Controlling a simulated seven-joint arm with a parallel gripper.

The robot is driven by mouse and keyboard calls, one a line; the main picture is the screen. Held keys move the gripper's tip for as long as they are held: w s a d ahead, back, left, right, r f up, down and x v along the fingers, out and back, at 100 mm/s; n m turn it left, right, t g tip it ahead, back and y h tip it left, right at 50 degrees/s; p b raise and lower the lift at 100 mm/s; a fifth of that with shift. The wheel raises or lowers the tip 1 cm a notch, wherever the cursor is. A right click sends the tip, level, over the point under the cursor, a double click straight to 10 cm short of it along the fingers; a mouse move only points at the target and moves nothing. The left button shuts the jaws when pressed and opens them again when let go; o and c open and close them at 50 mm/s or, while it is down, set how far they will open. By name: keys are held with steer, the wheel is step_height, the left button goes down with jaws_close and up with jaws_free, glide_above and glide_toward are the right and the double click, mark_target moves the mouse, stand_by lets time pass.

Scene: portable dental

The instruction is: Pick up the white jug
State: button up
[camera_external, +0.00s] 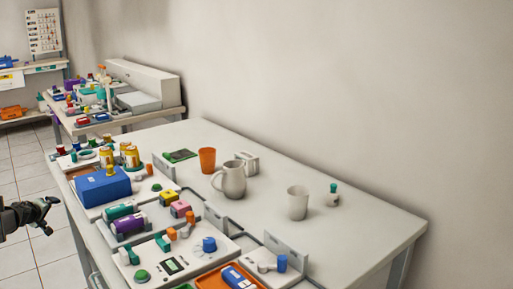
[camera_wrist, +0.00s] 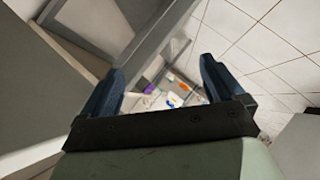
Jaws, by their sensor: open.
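The white jug (camera_external: 231,181) stands upright on the table, with its handle toward the left. My gripper (camera_external: 49,214) is at the left edge of the external view, off the table's left side and well apart from the jug. In the wrist view my gripper (camera_wrist: 165,88) shows two dark fingers spread apart with nothing between them. The jug cannot be made out in the wrist view.
An orange cup (camera_external: 207,160) stands behind the jug and a white cup (camera_external: 298,203) to its right. A small bottle with a green cap (camera_external: 333,195) is farther right. A blue box (camera_external: 103,186) and several instruments crowd the table's left side.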

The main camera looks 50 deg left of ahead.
steer(key=a+r+m+y, duration=0.1)
steer(key=a+r, duration=0.2)
steer(key=r, duration=0.4)
steer(key=a+r+m+t, duration=0.1)
steer(key=a+r, duration=0.3)
steer(key=r, duration=0.2)
steer(key=a+r+m+y, duration=0.1)
steer(key=a+r, duration=0.2)
steer(key=r, duration=0.4)
steer(key=w+r+m+t, duration=0.2)
steer(key=w+r+m, duration=0.35)
steer(key=r, duration=0.75)
steer(key=w+d+r+m+t+h, duration=0.1)
steer(key=w+d+r+m+h, duration=0.1)
steer(key=w+d+r+m, duration=0.45)
steer(key=m+g+h, duration=0.6)
steer(key=m+h, duration=0.2)
steer(key=m, duration=1.7)
glide_above(217, 173)
steer(key=s+d, duration=0.2)
steer(key=s, duration=0.3)
step_height(217, 173, down, 4)
steer(key=shift+x, duration=6.45)
steer(key=shift+d, duration=0.2)
